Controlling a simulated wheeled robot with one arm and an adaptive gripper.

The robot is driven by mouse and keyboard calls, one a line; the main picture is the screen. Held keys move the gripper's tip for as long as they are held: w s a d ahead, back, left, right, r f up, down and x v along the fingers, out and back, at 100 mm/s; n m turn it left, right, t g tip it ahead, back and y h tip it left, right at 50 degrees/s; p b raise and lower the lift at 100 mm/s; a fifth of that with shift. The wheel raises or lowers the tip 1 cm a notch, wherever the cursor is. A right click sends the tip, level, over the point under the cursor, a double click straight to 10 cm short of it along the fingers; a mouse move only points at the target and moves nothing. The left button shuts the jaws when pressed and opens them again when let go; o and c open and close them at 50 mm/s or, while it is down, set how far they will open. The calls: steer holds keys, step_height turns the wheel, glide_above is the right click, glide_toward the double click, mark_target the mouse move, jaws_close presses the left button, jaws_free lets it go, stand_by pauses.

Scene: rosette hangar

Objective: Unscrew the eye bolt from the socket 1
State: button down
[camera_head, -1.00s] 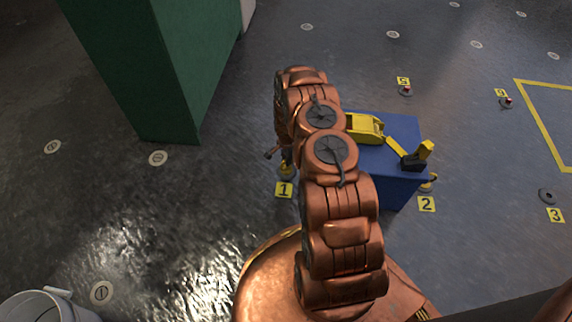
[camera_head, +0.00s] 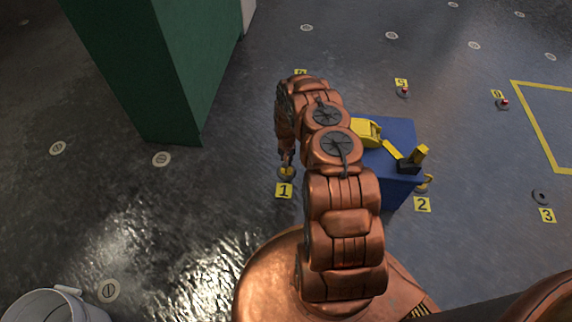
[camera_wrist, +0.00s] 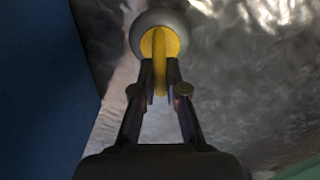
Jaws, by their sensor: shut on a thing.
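The yellow eye bolt (camera_wrist: 160,50) stands in the round grey rim of socket 1 (camera_wrist: 143,24) in the wrist view, its ring seen edge-on. My gripper (camera_wrist: 160,72) is shut on the ring, one finger on each side. In the head view the eye bolt (camera_head: 287,170) shows as a small yellow spot in the socket, beside the yellow floor label 1 (camera_head: 284,191). My gripper (camera_head: 287,160) reaches down onto it there, partly hidden by my arm. How far the bolt is screwed in cannot be seen.
A blue box (camera_head: 398,190) with yellow and black tools on top stands right of socket 1. A green pillar (camera_head: 170,80) rises at the left. A white bucket (camera_head: 50,308) stands at lower left.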

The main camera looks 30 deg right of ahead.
steer(key=shift+n, duration=0.3)
steer(key=shift+r, duration=0.1)
steer(key=shift+s+n+p, duration=0.1)
steer(key=shift+n+p, duration=0.75)
steer(key=shift+n, duration=0.25)
steer(key=shift+r+n+p, duration=0.1)
steer(key=shift+n+p, duration=0.4)
steer(key=shift+n, duration=0.7)
steer(key=n+p, duration=0.1)
steer(key=n, duration=0.4)
steer(key=shift+n, duration=0.3)
steer(key=n+p, duration=0.1)
steer(key=n, duration=0.8)
